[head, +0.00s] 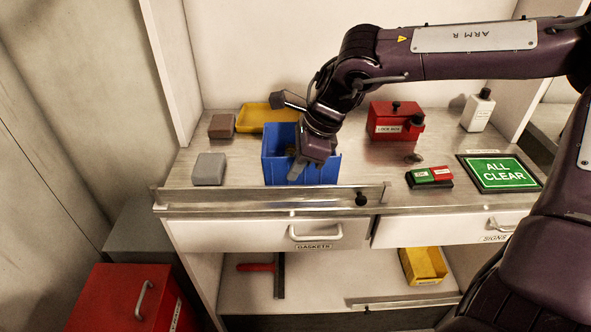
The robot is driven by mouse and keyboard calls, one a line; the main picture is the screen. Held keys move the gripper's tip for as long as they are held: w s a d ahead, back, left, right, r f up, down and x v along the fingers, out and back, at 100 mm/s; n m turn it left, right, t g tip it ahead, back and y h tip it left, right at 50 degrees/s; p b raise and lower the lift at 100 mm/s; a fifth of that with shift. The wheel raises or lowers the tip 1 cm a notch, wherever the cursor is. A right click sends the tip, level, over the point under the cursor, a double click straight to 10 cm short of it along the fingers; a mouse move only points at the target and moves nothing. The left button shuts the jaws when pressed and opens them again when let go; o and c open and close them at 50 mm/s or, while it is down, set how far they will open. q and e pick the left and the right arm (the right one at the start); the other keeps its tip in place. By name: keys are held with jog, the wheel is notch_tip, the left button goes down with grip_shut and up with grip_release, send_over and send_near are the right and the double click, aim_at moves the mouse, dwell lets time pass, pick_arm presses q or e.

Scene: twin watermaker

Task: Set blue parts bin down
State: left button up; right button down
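The blue parts bin (276,171) is upright on the metal worktop, left of centre, just behind the raised front lip. My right gripper (299,170) reaches down over the bin from the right arm, and its fingertip area overlaps the bin's front side. My gripper hides part of the bin's right side and inside. I cannot tell whether the fingers are shut on the bin's wall or only beside it. I cannot tell if the bin's base fully touches the worktop. My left gripper is not in view.
A yellow tray (259,114) is behind the bin. A grey block (209,169) and brown block (222,126) lie left. A red lock box (394,121), a white bottle (478,110), a green-red switch block (429,177) and an ALL CLEAR sign (497,173) stand right. The metal lip (320,196) edges the front.

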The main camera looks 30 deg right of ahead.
jog(key=shift+w+f, duration=0.1)
jog(key=shift+f, duration=0.45)
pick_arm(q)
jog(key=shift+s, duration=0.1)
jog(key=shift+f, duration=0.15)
pick_arm(e)
jog(key=c, duration=1.7)
grip_release()
jog(key=shift+f, duration=0.1)
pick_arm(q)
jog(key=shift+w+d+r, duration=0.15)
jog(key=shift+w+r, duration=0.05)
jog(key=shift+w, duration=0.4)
